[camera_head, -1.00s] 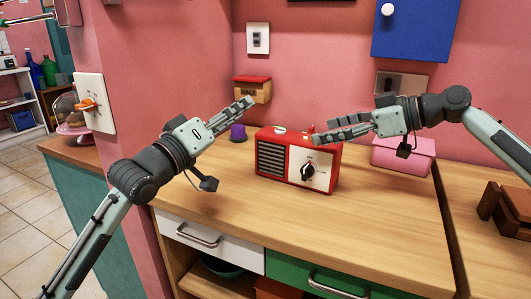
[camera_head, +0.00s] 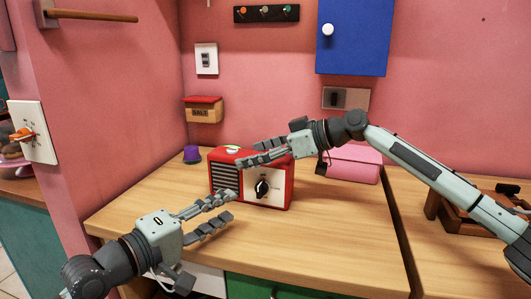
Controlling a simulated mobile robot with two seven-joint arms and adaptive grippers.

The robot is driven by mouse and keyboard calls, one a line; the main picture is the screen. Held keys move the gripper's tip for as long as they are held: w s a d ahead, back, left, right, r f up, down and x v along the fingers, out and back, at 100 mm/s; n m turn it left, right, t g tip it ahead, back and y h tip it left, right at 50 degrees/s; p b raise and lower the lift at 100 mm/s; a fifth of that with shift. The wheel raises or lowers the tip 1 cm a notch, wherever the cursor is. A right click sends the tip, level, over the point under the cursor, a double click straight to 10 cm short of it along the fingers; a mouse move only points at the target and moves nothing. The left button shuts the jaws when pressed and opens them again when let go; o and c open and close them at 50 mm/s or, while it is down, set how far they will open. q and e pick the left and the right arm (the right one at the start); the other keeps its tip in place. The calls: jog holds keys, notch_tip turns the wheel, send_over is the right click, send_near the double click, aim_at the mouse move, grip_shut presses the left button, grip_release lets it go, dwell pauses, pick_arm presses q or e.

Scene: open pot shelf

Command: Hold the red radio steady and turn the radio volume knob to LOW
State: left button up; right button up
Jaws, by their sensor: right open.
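The red radio (camera_head: 285,173) stands upright on the wooden counter, with a dark slatted speaker on its left and a pale panel on its right. The black volume knob (camera_head: 262,188) with a light pointer mark is on that panel; its lettering is too small to read. My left gripper (camera_head: 233,205) is low in front of the radio's left part, with its fingers apart and empty, left of the knob. My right gripper (camera_head: 240,163) is over the radio's upper front in the picture, open and empty, hiding part of its top. I cannot tell whether either touches the radio.
A purple item (camera_head: 192,154) stands left of the radio, below a wall-mounted salt box (camera_head: 203,110). A pink box (camera_head: 355,164) is behind to the right, and a brown wooden object (camera_head: 460,213) is further right. The counter (camera_head: 340,232) right of the radio is clear.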

jog(key=shift+w+a+f, duration=0.2)
jog(key=shift+a, duration=0.25)
